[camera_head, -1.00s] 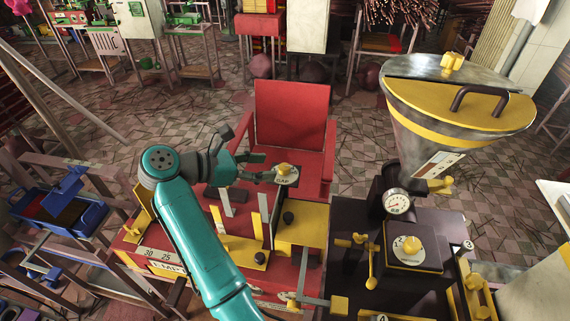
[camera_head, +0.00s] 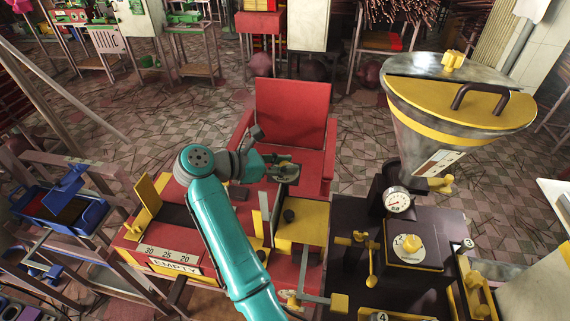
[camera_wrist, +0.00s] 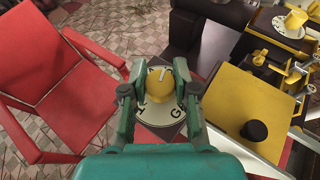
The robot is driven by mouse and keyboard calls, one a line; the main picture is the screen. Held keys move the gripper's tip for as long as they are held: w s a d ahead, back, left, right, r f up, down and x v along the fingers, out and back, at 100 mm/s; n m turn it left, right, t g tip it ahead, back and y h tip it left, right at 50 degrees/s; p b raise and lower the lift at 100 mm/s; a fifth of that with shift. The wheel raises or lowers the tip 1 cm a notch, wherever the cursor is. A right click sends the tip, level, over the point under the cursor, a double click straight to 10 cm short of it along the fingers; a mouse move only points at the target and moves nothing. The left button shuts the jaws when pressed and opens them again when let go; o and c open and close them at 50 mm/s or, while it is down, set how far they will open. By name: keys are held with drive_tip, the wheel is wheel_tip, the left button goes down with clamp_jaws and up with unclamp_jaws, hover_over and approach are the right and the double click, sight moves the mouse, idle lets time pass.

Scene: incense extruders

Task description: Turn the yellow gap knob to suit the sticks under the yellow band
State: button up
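A yellow knob (camera_wrist: 160,84) with a pale pointer line stands on a round white dial (camera_wrist: 172,136) with black letters, a G among them, in the wrist view. My gripper (camera_wrist: 160,75) is open, with one finger on each side of this knob; a narrow gap seems to show on both sides. In the head view my gripper (camera_head: 283,167) covers most of the knob and dial. I cannot tell which bundle bears a yellow band; brown sticks (camera_head: 398,10) are piled on a rack at the back.
A red chair (camera_head: 290,115) stands just behind. The dark machine at right carries another yellow knob (camera_head: 409,246), a gauge (camera_head: 397,200) and a steel hopper (camera_head: 450,135). A black knob (camera_wrist: 255,131) sits on the yellow plate (camera_wrist: 229,98).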

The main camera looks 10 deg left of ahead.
clamp_jaws()
drive_tip(key=shift+t, duration=0.3)
drive_tip(key=n+t+y, duration=0.4)
drive_tip(key=n+y, duration=0.1)
drive_tip(key=shift+d+f+n, duration=0.1)
drive_tip(key=shift+d+n, duration=0.05)
drive_tip(key=shift+n, duration=0.15)
drive_tip(key=n+t+y, duration=0.1)
drive_tip(key=n+y, duration=0.2)
drive_tip(key=shift+y, duration=0.4)
drive_tip(key=shift+n+y, duration=1.8)
